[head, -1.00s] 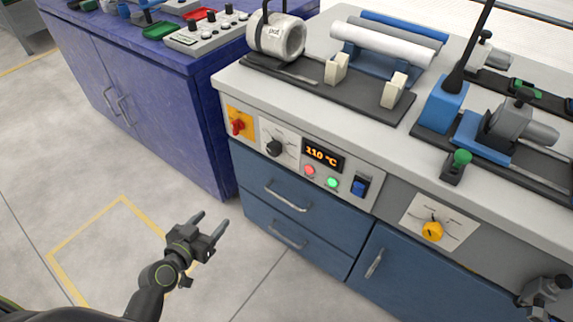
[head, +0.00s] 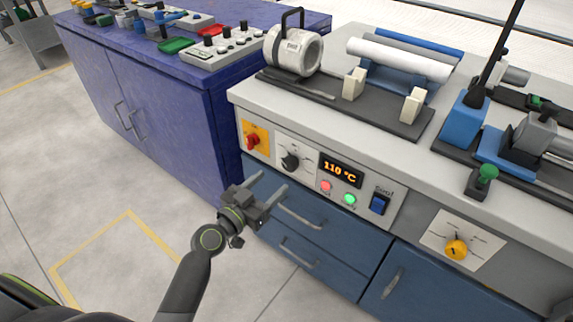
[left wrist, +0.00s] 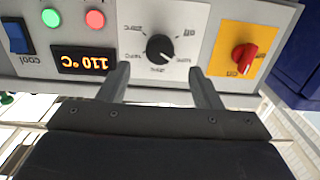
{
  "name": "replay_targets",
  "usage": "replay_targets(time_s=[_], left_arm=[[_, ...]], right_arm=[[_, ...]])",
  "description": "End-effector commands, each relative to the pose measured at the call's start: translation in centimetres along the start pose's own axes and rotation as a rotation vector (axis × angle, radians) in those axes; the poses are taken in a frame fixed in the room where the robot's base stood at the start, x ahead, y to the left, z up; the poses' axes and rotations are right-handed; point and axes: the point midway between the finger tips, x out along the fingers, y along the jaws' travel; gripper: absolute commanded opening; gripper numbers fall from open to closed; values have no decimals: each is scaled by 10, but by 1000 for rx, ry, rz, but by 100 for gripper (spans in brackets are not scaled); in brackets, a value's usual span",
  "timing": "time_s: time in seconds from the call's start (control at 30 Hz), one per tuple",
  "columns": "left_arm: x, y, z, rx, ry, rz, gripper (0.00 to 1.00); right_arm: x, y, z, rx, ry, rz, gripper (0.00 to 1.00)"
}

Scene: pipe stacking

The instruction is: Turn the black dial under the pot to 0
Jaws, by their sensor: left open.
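The black dial (head: 290,161) sits on a white plate on the front panel, below the white pot (head: 293,52). Its scale marks are too small to read in the head view. The dial also shows in the left wrist view (left wrist: 160,48), upside down, with its white pointer toward the lower right. My left gripper (head: 270,187) is open and empty, below and in front of the dial. In the left wrist view its two fingers (left wrist: 162,85) reach toward the dial, one on each side, apart from it. The right gripper cannot be made out in these views.
A red switch (head: 252,141) on a yellow plate is left of the dial. Right of it are a display (head: 341,169) reading 110 °C, red and green buttons and a blue switch (head: 379,203). Drawer handles (head: 301,213) stick out below. A purple cabinet (head: 165,95) stands at left.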

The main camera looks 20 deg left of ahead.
Motion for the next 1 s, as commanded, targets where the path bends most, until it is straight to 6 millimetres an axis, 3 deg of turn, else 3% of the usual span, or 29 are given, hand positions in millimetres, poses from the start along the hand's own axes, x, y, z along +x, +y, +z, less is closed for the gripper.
replay_targets(time_s=[0.2,0.4,0.83,1.0], left_arm=[[44,0,-1,0,1,1,59],[69,0,0,1,0,0,59],[77,0,1,1,-1,0,59],[77,0,1,1,-1,0,36]], right_arm=[[3,2,4,-1,-23,12,0],[7,3,5,-1,-29,15,0],[8,3,6,-1,-30,17,0],[8,3,6,-1,-30,17,0]])
